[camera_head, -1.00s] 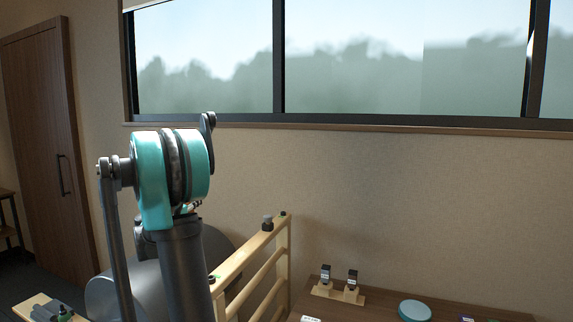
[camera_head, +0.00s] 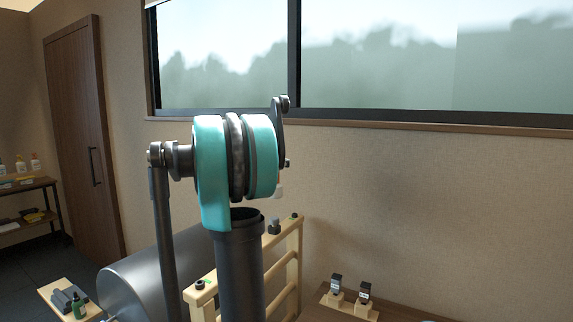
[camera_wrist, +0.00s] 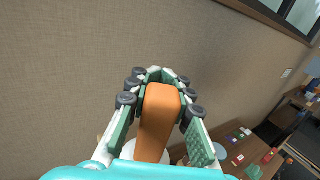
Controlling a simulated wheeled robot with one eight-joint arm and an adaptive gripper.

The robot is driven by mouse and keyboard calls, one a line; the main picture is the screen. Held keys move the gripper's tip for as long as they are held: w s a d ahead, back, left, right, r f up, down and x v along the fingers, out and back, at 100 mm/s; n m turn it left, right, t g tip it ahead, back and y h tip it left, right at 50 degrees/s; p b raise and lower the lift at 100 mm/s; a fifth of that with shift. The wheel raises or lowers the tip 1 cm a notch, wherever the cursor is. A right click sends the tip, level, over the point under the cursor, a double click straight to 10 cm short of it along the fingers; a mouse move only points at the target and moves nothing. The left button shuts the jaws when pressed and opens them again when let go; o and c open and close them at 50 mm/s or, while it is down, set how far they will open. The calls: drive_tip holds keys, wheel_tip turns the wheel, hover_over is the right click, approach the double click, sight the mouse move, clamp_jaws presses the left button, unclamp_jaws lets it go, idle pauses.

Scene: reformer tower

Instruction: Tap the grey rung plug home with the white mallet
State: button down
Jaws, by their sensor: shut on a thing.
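In the wrist view my gripper (camera_wrist: 161,82) is shut around an orange-brown handle (camera_wrist: 159,115). A white rounded part (camera_wrist: 147,152) shows beyond it, so this looks like the white mallet; most of its head is hidden. In the head view my gripper is hidden behind my arm. A small pale piece (camera_head: 278,192) shows beside the arm joint; I cannot tell whether it is the mallet. The grey plug (camera_head: 274,226) stands up from the top rail of the wooden ladder frame (camera_head: 293,245). The mallet and plug do not show together, so their distance is unclear.
A dark cap (camera_head: 200,285) sits on the frame's near end. A wooden stand with two small dark-topped items (camera_head: 350,298) is on the table at right. A small side board (camera_head: 72,302) holds a green bottle at lower left. Wall and window stand behind.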

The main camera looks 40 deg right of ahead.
drive_tip(key=shift+a, duration=0.1)
drive_tip(key=shift+f, duration=2.25)
drive_tip(key=shift+f, duration=2.15)
drive_tip(key=shift+r, duration=1.8)
